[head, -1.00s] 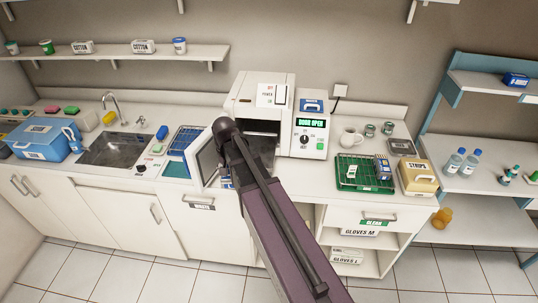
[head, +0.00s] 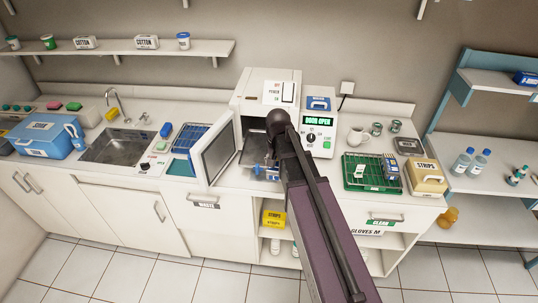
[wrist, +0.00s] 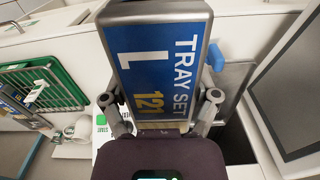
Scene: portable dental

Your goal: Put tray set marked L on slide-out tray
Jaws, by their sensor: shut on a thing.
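The tray set marked L (wrist: 155,60) is a flat block with a blue label reading "TRAY SET L 121". My gripper (wrist: 160,108) is shut on its near end. Beyond the tray set in the wrist view, a grey metal plate with a blue knob, apparently the slide-out tray (wrist: 236,78), shows partly; the tray set covers some of it. In the head view, the steriliser (head: 262,92) has its door (head: 219,153) swung open to the left, and its display reads "DOOR OPEN". My arm hides the gripper and part of the steriliser's opening there.
A green wire rack (head: 358,176) stands on the counter right of the steriliser, beside a yellow strips box (head: 427,180). A mug (head: 357,136) stands behind the rack. A blue rack (head: 187,140) lies left of the door, next to the sink (head: 120,148). The open door bounds the left side.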

